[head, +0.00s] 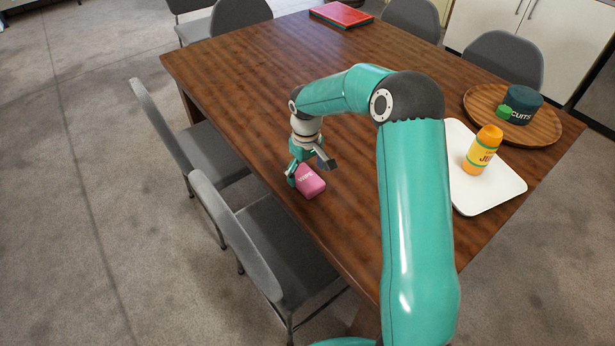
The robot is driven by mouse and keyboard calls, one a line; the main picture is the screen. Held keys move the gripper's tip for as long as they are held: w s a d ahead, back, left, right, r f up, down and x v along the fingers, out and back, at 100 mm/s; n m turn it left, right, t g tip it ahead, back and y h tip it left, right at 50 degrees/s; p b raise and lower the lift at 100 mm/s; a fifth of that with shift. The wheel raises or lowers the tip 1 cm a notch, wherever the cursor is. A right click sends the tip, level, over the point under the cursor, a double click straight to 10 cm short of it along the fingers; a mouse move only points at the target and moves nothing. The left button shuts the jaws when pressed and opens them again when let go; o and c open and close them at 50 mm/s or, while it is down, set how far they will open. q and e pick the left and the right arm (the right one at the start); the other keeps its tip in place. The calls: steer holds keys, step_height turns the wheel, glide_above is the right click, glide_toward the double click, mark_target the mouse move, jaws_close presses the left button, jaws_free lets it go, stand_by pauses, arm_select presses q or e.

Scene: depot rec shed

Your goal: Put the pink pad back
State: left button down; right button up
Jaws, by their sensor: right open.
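The only pink thing in view is a small, rounded pink pad or pack (310,183) with pale lettering, too small to read surely. It lies on the brown wooden table (235,85), close to its left edge. My right gripper (308,172) is open and points down at the pink thing. One finger is at its left side and the other is above its right side. I cannot tell whether either finger touches it. Part of its far side is hidden by the gripper. My left gripper is not in view.
A white tray (495,197) holds an orange bottle (483,152). Behind it, a round wooden tray (485,98) holds a dark tin (522,100) and a small green thing. A red flat item (341,14) lies at the far end. Grey chairs (235,235) surround the table. Its left-middle top is clear.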

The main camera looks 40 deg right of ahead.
mark_target(306, 177)
step_height(306, 177, up, 9)
steer(key=shift+r, duration=0.2)
stand_by(0.5)
